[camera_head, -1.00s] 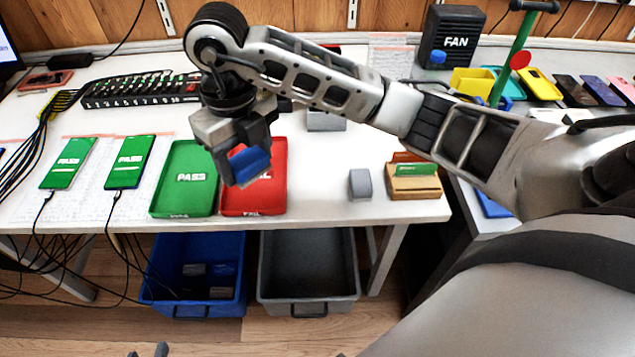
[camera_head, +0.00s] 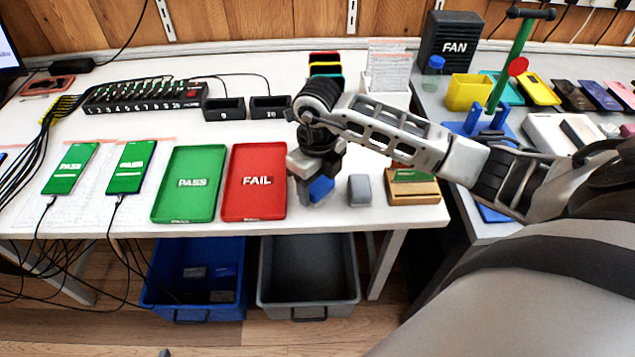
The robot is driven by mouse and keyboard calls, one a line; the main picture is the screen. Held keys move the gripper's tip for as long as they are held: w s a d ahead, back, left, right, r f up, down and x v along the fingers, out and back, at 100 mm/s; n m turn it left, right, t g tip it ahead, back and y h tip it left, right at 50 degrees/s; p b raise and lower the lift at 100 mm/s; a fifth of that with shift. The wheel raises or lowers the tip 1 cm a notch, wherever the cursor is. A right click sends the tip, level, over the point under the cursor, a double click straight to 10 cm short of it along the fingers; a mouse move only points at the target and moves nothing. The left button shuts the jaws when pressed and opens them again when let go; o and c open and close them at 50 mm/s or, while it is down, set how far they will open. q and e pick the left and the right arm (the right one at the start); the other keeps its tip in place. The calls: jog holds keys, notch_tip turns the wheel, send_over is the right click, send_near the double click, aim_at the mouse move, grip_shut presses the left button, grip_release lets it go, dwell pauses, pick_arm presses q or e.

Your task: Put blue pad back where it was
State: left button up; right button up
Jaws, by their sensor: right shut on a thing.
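The blue pad (camera_head: 321,188) is a small blue block, held low over the table between the red FAIL tray and a grey block. My right gripper (camera_head: 313,192) is shut on it, and the fingers hide part of it. I cannot tell whether the pad touches the table. The grey block (camera_head: 360,190) stands just right of the pad, apart from it. My left gripper is not clearly in view; only a small dark tip shows at the bottom edge.
The red FAIL tray (camera_head: 231,210) and green PASS tray (camera_head: 160,208) lie empty to the left. A wooden holder (camera_head: 425,192) with a green card stands right of the grey block. A blue bin (camera_head: 172,302) and a grey bin (camera_head: 335,290) stand on the floor below.

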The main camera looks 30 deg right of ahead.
jog(key=shift+f, duration=0.35)
jog(key=shift+f, duration=0.25)
jog(key=o, duration=0.9)
jog(key=shift+r, duration=0.1)
